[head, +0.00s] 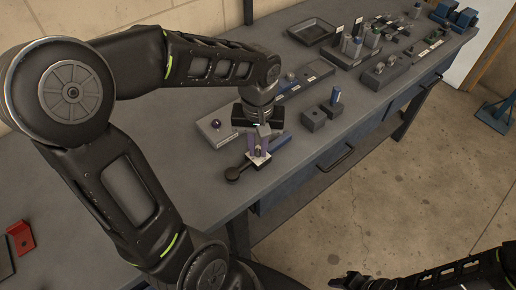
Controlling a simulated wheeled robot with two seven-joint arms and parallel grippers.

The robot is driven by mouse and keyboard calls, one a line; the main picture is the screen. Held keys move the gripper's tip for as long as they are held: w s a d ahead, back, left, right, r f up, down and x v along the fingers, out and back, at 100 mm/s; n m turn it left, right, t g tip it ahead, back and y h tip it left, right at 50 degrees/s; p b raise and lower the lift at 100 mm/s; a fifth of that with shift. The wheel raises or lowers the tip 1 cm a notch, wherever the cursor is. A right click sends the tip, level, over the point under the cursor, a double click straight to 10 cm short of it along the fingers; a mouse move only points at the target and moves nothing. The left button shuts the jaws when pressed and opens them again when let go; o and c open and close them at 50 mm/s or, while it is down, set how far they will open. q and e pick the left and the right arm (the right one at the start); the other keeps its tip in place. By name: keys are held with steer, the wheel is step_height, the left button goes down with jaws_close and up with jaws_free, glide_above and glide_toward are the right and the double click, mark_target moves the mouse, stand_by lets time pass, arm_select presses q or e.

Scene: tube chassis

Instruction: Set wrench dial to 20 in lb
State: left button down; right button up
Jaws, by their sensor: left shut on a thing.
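The wrench lies near the front edge of the grey bench. Its dark round end (233,174) points to the lower left, and a pale block-like part sits under my fingers. A blue bar (281,143) shows just right of the gripper; I cannot tell if it belongs to the wrench. My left gripper (259,152) points down from above and is shut on the wrench at the pale part. The dial and its marks are too small and covered to read. My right gripper (352,281) is low in the picture, away from the bench; its jaws are unclear.
Behind the wrench is a long grey block (212,133) with a purple knob. Dark blocks (313,118) and a blue cylinder (336,95) stand to the right. A black tray (311,32) and several small parts fill the far end. A red bracket (21,238) lies at left.

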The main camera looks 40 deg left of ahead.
mark_target(258, 151)
arm_select(q)
steer(key=shift+n+b, duration=0.4)
steer(key=shift+n, duration=0.9)
steer(key=c, duration=1.4)
jaws_free()
steer(key=shift+r, duration=0.15)
step_height(258, 151, up, 8)
steer(key=shift+f, duration=0.2)
